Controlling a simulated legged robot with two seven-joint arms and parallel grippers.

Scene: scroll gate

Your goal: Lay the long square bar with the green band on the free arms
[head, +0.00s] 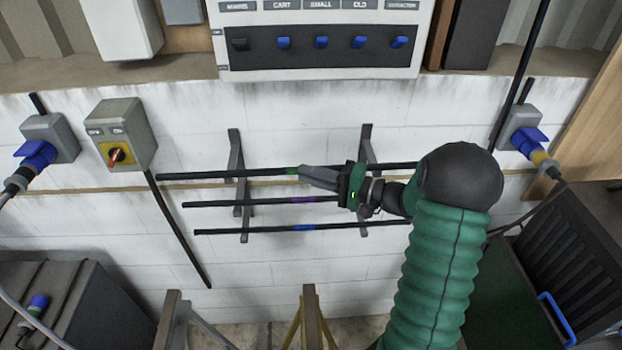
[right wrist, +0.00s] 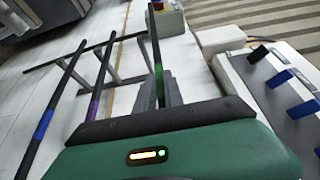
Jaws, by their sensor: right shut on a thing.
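The long dark square bar with the green band (head: 292,171) lies roughly level across the front of the wall rack. My right gripper (head: 318,177) is shut on it just right of the band. In the right wrist view the green band (right wrist: 159,78) shows at the fingertips (right wrist: 159,92). The rack has a left bracket (head: 236,156) and a right bracket (head: 367,142), partly behind my gripper. I cannot tell whether the held bar touches the bracket arms. My left gripper is not in view.
Below it, a bar with a purple band (head: 303,199) and a bar with a blue band (head: 304,228) lie across the brackets. A switch box (head: 122,135) is at left, a switch panel (head: 320,45) above. A dark rod (head: 180,235) slants down at left.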

